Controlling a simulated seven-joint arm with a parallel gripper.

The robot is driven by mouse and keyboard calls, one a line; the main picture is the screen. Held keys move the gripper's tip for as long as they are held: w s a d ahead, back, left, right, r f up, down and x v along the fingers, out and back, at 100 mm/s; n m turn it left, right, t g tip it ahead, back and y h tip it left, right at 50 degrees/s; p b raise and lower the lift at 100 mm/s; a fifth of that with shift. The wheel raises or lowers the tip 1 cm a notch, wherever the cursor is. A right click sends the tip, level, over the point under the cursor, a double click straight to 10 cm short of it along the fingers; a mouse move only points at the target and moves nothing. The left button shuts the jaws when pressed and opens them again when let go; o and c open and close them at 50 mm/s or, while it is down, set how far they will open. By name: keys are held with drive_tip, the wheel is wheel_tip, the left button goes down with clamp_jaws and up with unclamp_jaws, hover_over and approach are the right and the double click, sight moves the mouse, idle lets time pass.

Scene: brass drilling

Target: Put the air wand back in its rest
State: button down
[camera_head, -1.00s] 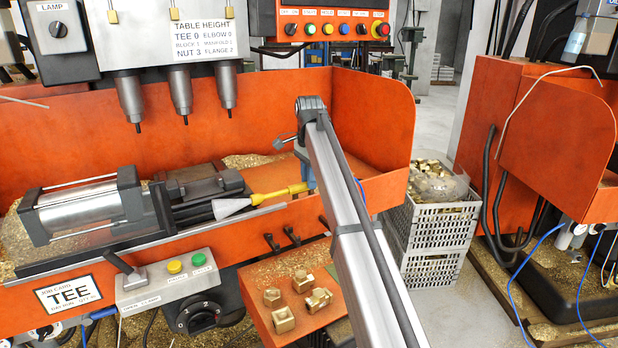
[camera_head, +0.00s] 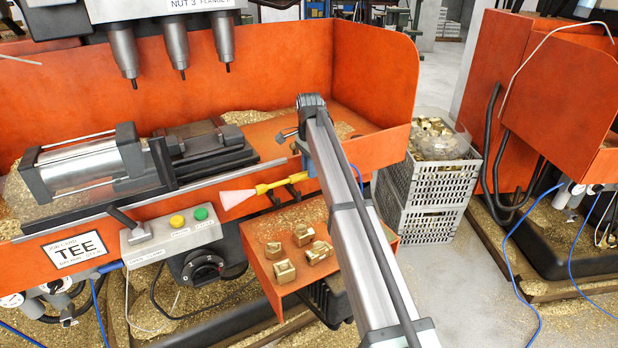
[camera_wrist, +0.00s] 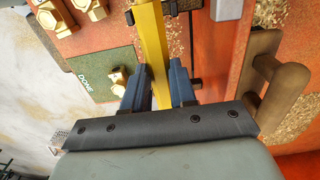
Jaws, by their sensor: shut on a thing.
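My gripper (camera_head: 305,178) is shut on the air wand (camera_head: 266,188), a yellow tube with a pale cone nozzle (camera_head: 238,198) pointing left. In the wrist view the yellow wand (camera_wrist: 154,45) runs up between the blue fingers (camera_wrist: 160,85). Dark hooks (camera_head: 273,198) on the front of the orange machine tray are close to the wand in the head view. I take them to be its rest. A black bracket (camera_wrist: 170,8) is beside the wand in the wrist view. I cannot tell whether the wand touches either.
An orange shelf (camera_head: 262,262) with several brass fittings (camera_head: 302,234) lies just below the wand. A green mat marked DONE (camera_wrist: 103,73) shows in the wrist view. The button box (camera_head: 170,232) is to the left, the grey crates (camera_head: 432,190) to the right.

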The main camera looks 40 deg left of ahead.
drive_tip(key=shift+f, duration=1.85)
drive_tip(key=shift+f, duration=0.15)
drive_tip(key=c, duration=0.9)
unclamp_jaws()
wheel_tip(320, 180, up, 12)
drive_tip(key=shift+r, duration=0.2)
